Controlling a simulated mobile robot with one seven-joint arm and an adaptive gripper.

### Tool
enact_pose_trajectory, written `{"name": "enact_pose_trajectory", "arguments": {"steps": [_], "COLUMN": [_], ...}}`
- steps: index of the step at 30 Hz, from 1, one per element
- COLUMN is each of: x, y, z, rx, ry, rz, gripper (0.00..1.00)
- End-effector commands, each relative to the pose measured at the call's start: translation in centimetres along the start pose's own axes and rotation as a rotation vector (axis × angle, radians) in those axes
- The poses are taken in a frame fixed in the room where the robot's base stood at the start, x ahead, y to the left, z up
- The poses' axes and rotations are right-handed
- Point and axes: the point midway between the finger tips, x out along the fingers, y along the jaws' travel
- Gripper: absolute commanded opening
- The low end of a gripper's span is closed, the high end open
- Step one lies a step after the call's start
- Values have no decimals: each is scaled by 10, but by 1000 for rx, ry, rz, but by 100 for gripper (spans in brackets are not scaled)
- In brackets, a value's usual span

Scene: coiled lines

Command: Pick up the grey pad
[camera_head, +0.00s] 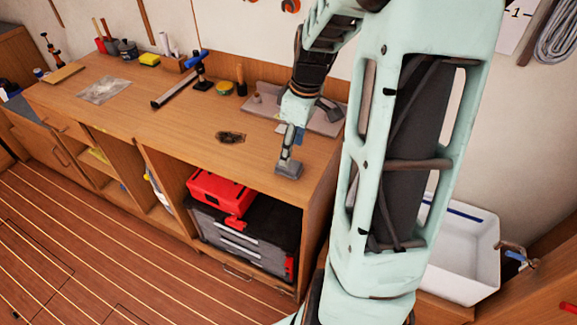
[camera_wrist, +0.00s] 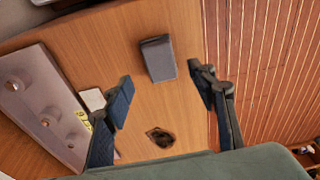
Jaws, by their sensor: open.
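The grey pad (camera_head: 289,169) is a small dark grey block lying on the wooden worktop near its front edge. In the wrist view the pad (camera_wrist: 158,58) lies ahead of my fingertips, roughly in line with the gap between them. My gripper (camera_head: 303,135) is above the right end of the worktop, and one finger partly overlaps the pad from the head camera. In the wrist view my gripper (camera_wrist: 161,92) has its two fingers spread wide with nothing between them.
A dark patch (camera_head: 231,137), possibly a hole or coil, is left of the pad. A pale board with pegs (camera_wrist: 45,105) lies behind, with a small white item (camera_wrist: 92,98) beside it. A red case (camera_head: 218,190) sits below the worktop. The worktop around the pad is bare.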

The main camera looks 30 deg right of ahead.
Motion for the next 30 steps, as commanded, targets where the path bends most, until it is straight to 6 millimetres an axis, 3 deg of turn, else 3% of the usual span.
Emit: {"name": "enact_pose_trajectory", "arguments": {"steps": [12, 21, 30], "x": [50, 54, 54], "y": [-2, -1, -1], "z": [1, 1, 1], "rx": [0, 1, 1], "ry": [0, 0, 0], "rz": [-1, 1, 2], "gripper": [52, 51, 18]}}
